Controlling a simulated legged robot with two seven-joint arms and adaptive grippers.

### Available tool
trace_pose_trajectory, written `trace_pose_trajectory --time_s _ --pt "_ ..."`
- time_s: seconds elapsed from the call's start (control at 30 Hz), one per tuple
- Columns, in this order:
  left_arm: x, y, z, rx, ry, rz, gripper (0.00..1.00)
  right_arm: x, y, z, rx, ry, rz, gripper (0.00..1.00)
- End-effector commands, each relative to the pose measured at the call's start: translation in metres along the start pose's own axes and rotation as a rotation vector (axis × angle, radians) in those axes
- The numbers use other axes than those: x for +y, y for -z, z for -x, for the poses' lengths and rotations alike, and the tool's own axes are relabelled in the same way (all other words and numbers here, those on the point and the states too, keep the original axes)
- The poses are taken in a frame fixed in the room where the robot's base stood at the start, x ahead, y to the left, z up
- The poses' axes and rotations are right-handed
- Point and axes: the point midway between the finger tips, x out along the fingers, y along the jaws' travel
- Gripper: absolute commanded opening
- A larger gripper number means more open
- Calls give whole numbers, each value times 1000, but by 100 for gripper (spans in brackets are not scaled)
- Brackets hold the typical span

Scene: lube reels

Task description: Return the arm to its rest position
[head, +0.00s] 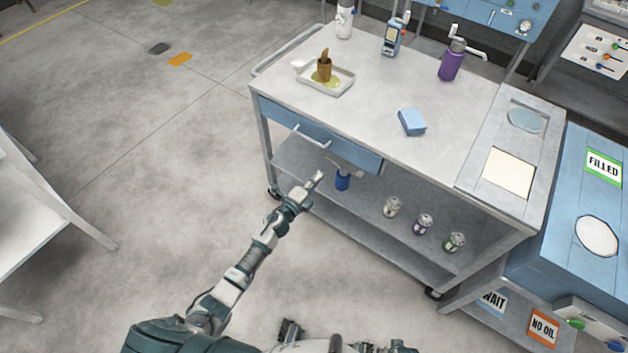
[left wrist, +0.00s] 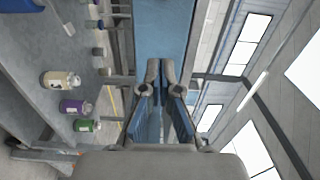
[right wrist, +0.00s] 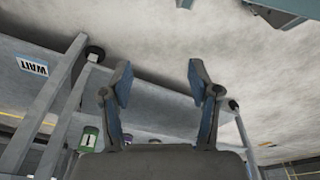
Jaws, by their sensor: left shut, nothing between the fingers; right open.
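My left arm reaches from the bottom of the head view toward the cart's blue drawer front. Its gripper (head: 316,181) is in front of and below the drawer handle (head: 312,137), apart from it. In the left wrist view the left gripper's fingers (left wrist: 161,75) are together and empty, with a blue panel (left wrist: 161,40) beyond. My right gripper (right wrist: 159,76) is open and empty in the right wrist view, with floor and the cart's frame beyond. I cannot clearly make it out in the head view.
The cart (head: 365,130) carries a tray (head: 328,90) with a brown object, a blue sponge (head: 411,122) and a purple bottle (head: 451,62). A blue cabinet (head: 570,235) stands right. Floor left of my arm is free.

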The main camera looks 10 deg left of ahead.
Motion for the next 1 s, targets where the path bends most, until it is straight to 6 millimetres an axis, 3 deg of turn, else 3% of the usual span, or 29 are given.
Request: trace_pose_trajectory --time_s 0.4,0.47,0.57,0.67,0.77,0.9,1.0 --pt "4 -3 12 -8 -5 17 0 -1 -1 -5 -4 -3 1 62" --pt "15 -6 19 -37 -25 63 0 -1 -1 -5 -3 -3 1 62" --pt "52 -15 44 -143 -95 219 0 -1 -4 -11 -5 -3 1 62" --pt "110 -21 89 -309 -211 440 0 -2 -10 -19 -11 -3 2 62" --pt "171 -18 146 -490 -346 660 0 -2 -17 -27 -14 -2 4 62" --pt "245 5 236 -735 -538 921 0 -1 -25 -38 -18 1 5 62" --pt "285 31 302 -900 -675 1080 0 -1 -31 -44 -22 1 6 62"
